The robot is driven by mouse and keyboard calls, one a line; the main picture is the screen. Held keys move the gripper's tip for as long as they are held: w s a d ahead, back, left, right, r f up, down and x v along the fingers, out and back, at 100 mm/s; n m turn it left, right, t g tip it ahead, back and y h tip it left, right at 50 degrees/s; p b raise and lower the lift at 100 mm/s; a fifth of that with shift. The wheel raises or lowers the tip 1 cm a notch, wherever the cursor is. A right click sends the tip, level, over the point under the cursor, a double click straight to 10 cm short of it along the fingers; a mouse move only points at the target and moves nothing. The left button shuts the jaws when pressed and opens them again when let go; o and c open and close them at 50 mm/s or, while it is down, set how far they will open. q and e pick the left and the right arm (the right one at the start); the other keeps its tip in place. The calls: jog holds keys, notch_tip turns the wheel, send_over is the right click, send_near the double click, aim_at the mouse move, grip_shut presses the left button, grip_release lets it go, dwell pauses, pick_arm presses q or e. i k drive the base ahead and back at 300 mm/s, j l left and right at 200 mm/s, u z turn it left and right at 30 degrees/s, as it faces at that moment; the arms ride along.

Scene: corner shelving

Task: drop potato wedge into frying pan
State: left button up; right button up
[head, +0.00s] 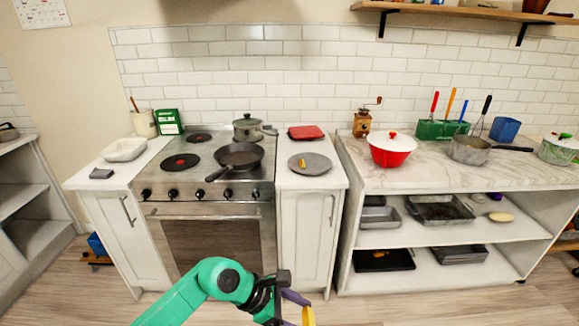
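A dark frying pan (239,156) sits on the stove's cooktop, its handle toward the front left. A small yellow piece (302,163), which looks like a potato wedge, lies on a round grey plate or board (310,168) on the counter right of the stove. My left gripper (298,309) is low at the bottom edge, in front of the cabinet and well below the counter. Its purple finger parts show beside a yellow-orange piece (308,317) cut off by the frame. I cannot tell whether that piece is held or part of the gripper. My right gripper is not in view.
A lidded grey pot (248,127) stands behind the pan. A red tray (306,132) lies behind the plate. A red pot with a white lid (392,149) stands on the right counter. The floor before the cabinets is clear.

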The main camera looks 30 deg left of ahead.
aim_at(236, 160)
jog(key=j+z, duration=0.15)
jog(key=j, duration=0.35)
jog(key=j+z, duration=0.15)
jog(key=j, duration=0.3)
jog(key=j+z, duration=0.15)
jog(key=j, duration=0.35)
jog(key=k+j+z, duration=0.15)
jog(key=j, duration=0.3)
jog(key=j+z, duration=0.1)
jog(key=j, duration=0.4)
jog(key=k+j+z, duration=0.15)
jog(key=j, duration=0.3)
